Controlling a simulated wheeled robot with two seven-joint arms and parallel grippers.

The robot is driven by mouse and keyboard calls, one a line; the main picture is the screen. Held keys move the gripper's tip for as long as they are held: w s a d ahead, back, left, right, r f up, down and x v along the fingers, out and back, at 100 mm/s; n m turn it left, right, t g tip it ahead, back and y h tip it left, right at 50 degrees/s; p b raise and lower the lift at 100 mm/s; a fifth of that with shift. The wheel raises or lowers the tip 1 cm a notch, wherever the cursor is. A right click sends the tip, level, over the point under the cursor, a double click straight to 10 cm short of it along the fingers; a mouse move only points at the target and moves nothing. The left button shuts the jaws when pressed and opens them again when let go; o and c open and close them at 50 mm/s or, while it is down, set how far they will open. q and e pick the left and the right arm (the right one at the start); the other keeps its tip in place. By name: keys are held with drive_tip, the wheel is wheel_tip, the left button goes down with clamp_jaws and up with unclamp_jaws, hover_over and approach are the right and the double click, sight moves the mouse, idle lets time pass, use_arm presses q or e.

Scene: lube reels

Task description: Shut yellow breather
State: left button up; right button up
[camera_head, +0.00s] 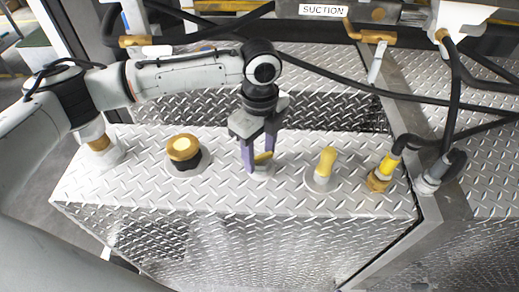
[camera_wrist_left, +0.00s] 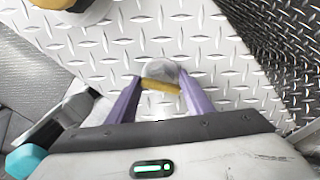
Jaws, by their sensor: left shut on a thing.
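A small yellow handle (camera_head: 263,157) on a grey round base stands on the metal tread-plate box top, and I take it to be the yellow breather. In the left wrist view the yellow handle (camera_wrist_left: 160,86) lies crosswise between the fingers, with its grey base (camera_wrist_left: 162,70) just beyond. My left gripper (camera_head: 259,161) reaches down from above with its purple fingers shut on the handle. It also shows in the left wrist view (camera_wrist_left: 160,94). The fingers partly hide the handle in the head view. My right gripper is not in view.
A yellow-gold round cap (camera_head: 184,148) stands left of the gripper. A yellow knob (camera_head: 327,160) and a yellow-banded hose fitting (camera_head: 386,167) stand to its right. Black hoses (camera_head: 340,77) cross behind, below a SUCTION sign (camera_head: 324,10).

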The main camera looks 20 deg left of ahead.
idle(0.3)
use_arm(q)
drive_tip(key=m, duration=0.6)
drive_tip(key=o, duration=1.1)
